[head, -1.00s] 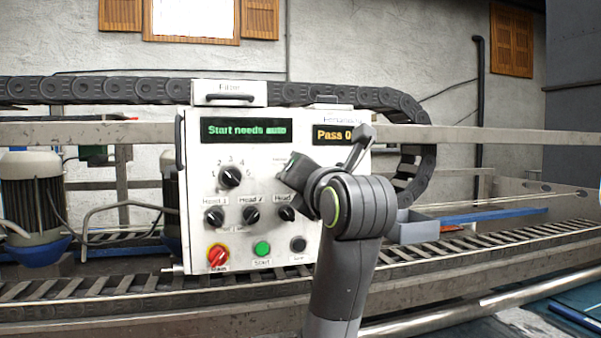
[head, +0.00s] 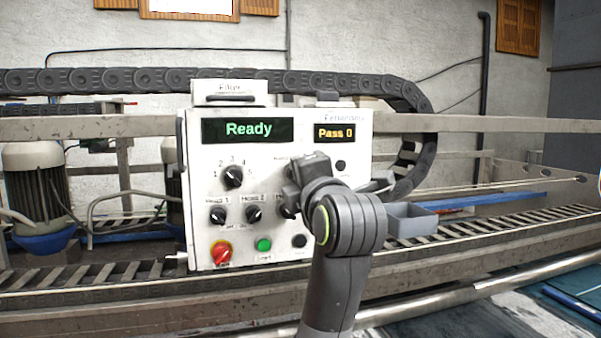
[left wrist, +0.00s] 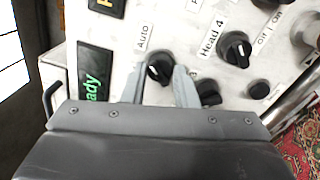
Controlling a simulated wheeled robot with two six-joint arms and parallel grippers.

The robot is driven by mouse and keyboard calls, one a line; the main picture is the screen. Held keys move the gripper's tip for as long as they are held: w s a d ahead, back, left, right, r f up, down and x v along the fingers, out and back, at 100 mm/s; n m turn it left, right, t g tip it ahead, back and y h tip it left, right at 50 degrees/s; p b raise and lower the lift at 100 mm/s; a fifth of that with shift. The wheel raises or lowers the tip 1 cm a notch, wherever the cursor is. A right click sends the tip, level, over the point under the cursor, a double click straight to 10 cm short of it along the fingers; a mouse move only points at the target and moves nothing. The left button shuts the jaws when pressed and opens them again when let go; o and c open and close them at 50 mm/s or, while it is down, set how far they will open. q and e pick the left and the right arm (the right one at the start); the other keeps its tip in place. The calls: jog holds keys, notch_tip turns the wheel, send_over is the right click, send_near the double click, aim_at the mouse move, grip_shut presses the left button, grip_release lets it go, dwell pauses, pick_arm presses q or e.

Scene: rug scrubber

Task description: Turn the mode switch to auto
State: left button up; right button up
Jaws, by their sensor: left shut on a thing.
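The white control panel (head: 205,170) faces me in the head view. Its green display (head: 237,130) reads "Ready". The mode switch (left wrist: 159,68) is a black knob with a white pointer mark, beside the label "Auto" (left wrist: 143,37) in the left wrist view. My left gripper (left wrist: 160,75) has its two grey fingers on either side of this knob and is shut on it. In the head view my left gripper (head: 293,175) and arm cover the knob. My right gripper is not in view.
Other knobs sit close by, including the Head 4 knob (left wrist: 236,49) and the numbered selector (head: 232,177). The red switch (head: 221,254) and green start button (head: 263,245) are lower on the panel. A grey bin (head: 411,222) stands to the right.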

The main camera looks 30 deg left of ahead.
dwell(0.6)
pick_arm(q)
jog(key=o, duration=1)
jog(key=shift+d, duration=0.1)
jog(key=b+v, duration=0.8)
jog(key=v, duration=0.9)
jog(key=shift+b, duration=0.35)
jog(key=shift+s+d, duration=0.1)
